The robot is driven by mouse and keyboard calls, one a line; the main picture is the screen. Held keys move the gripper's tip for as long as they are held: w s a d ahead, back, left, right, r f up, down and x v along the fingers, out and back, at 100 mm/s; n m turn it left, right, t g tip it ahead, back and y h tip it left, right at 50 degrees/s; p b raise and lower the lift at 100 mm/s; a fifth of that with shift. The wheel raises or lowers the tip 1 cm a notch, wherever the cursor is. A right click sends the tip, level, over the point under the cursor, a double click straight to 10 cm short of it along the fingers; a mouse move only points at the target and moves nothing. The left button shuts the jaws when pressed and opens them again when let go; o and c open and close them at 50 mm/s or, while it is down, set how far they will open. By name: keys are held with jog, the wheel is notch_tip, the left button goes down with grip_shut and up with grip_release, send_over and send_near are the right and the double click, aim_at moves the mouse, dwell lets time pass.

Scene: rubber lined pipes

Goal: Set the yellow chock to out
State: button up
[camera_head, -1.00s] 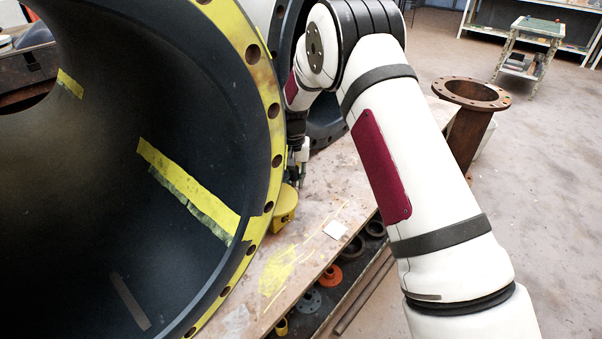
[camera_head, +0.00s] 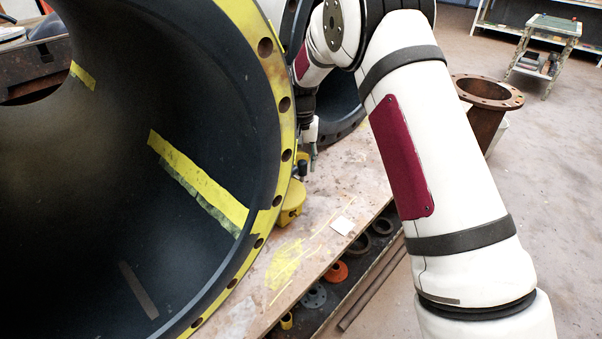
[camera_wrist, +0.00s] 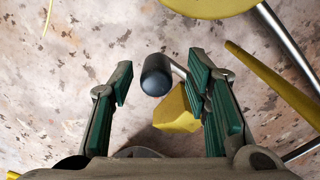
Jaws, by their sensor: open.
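A yellow chock (camera_head: 291,207) sits on the bench against the lower edge of the big pipe's yellow flange. My gripper (camera_head: 314,158) is partly hidden behind my arm and the flange, just above and behind the chock. In the wrist view my gripper (camera_wrist: 160,90) is open, with green-padded fingers apart. A black rounded knob (camera_wrist: 156,75) on a metal rod shows between the fingers, with no clear contact. A yellow wedge-shaped piece (camera_wrist: 175,112) lies below it, partly covered by the right finger. I cannot tell how the rod joins the yellow piece.
The large dark-lined pipe (camera_head: 60,200) fills the left. The bench top (camera_head: 345,185) is mostly clear; a rusty flanged pipe (camera_head: 487,120) stands beyond.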

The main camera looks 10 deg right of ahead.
notch_tip(320, 180, up, 7)
jog(key=shift+f, duration=0.2)
jog(key=shift+r, duration=0.2)
